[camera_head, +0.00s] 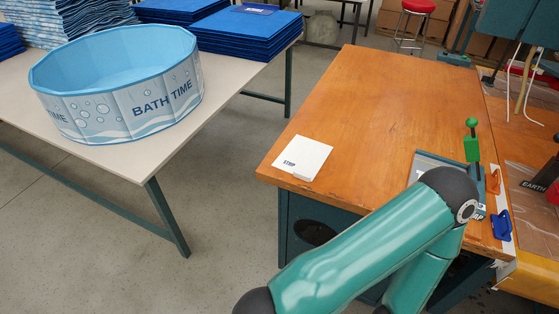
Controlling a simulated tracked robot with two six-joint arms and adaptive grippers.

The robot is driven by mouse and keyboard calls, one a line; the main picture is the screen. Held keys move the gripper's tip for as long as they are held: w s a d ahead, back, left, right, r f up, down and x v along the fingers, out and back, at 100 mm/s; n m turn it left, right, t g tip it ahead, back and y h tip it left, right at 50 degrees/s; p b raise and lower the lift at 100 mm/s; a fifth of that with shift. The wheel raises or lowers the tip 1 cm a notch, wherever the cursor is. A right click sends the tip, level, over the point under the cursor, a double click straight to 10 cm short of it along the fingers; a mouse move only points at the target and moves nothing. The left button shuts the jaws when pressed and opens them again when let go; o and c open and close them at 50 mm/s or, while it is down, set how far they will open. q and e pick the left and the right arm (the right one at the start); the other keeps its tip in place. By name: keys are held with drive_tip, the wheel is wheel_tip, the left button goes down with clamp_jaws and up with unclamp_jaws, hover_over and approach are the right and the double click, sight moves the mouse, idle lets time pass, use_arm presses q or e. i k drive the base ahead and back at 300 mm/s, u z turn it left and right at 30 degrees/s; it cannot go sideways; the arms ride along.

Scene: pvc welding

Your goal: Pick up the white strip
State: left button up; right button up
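A flat white sheet (303,157) lies on the front left corner of the wooden workbench (375,110). Small dark lettering on it looks like "STRIP". A thin white piece (503,236) also shows at the right side of the bench, beside a blue clamp-like part; I cannot tell its full shape. A green arm link of mine with dark joints crosses the lower middle and right, in front of the bench. Neither of my grippers shows, and nothing is seen touching the white sheet.
A fixture with a green handle (471,145) and an orange part (493,181) stands at the bench's right, partly behind my arm. A pale table (100,165) at left bears a "BATH TIME" tub (120,85) and blue stacks (245,35). Open floor separates the tables.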

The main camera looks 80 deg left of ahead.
sight(303, 157)
drive_tip(key=u, duration=0.4)
drive_tip(key=k, duration=0.2)
drive_tip(key=u, duration=1.1)
drive_tip(key=i, duration=0.75)
drive_tip(key=z, duration=0.05)
drive_tip(key=k, duration=0.85)
drive_tip(key=u, duration=0.2)
drive_tip(key=i, duration=0.85)
drive_tip(key=z, duration=0.1)
